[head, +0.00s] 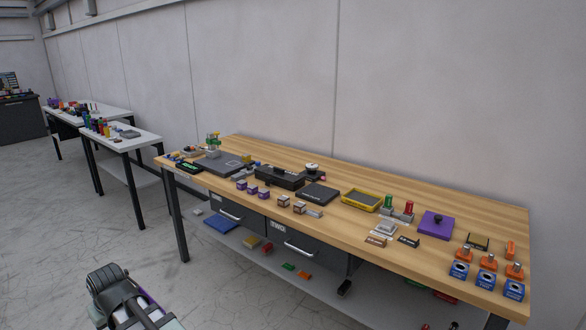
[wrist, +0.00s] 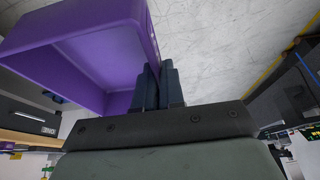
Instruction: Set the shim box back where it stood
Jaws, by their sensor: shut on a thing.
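A purple open box (wrist: 115,58) fills the upper left of the wrist view, tilted, with its hollow inside showing. My gripper (wrist: 158,85) is shut on one wall of this box, its dark fingers on either side of the wall. The box is held clear of the bench. I see no label on it, so I cannot confirm that it is the shim box. In the head view my arm shows at the bottom left, in front of the bench, with only a purple sliver (head: 151,297) beside it. The fingertips are hidden there.
The wooden bench (head: 385,193) carries several items: a purple plate with a black knob (head: 437,224), a yellow-rimmed tray (head: 360,201), a black case (head: 279,179) and blue blocks (head: 486,281) at the right front. Its back strip is mostly bare. White tables (head: 122,137) stand far left.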

